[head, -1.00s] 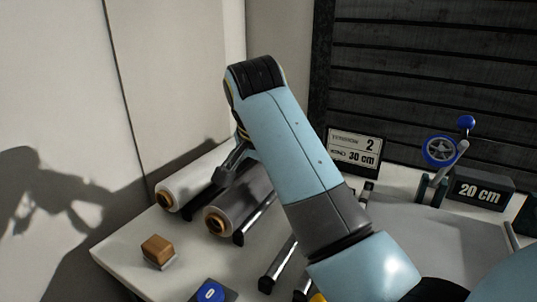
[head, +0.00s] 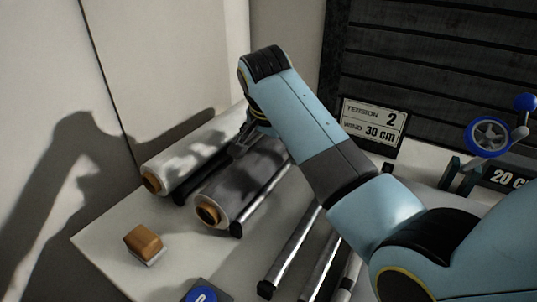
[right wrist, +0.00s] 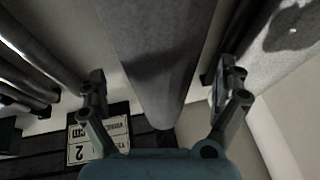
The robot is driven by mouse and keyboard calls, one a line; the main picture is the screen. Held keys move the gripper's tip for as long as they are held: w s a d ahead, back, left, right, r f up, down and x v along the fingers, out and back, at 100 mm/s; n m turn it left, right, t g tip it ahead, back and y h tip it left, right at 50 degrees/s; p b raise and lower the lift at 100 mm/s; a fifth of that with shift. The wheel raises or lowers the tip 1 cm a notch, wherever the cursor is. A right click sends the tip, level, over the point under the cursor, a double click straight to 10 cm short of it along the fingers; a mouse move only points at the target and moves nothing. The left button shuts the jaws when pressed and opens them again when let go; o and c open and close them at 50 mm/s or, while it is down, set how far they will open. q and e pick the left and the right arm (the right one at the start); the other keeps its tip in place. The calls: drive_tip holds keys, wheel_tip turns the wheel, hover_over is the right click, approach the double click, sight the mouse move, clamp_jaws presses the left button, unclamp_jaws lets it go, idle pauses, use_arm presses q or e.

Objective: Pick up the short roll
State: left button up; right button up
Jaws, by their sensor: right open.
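Two rolls with orange cores lie side by side at the left of the bench in the head view. The pale roll (head: 185,162) is nearest the wall; the grey roll (head: 228,195) lies right of it. I cannot tell which is shorter. My right gripper (head: 243,143) is over the grey roll's far part, partly hidden by its own arm. In the right wrist view, my right gripper (right wrist: 162,85) is open. Its fingers stand either side of the grey roll (right wrist: 152,50), with gaps. The pale roll (right wrist: 290,45) lies beyond the right finger. My left gripper is not in view.
Dark-ended rails (head: 292,250) lie right of the rolls. A wooden-topped block (head: 144,243) stands in front. A sign (head: 373,127) reading "2" and "30 cm" stands behind, near a blue-rimmed handwheel (head: 488,135). A wall borders the left; the bench's front left corner is mostly clear.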

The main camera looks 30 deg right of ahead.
drive_tip(key=x, duration=0.2)
drive_tip(key=shift+w+f, duration=0.15)
drive_tip(key=shift+f, duration=0.25)
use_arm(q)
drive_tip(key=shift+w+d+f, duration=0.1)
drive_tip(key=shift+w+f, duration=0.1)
use_arm(e)
drive_tip(key=c, duration=0.4)
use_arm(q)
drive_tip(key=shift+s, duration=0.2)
use_arm(e)
drive_tip(key=c, duration=1.2)
drive_tip(key=shift+r, duration=0.1)
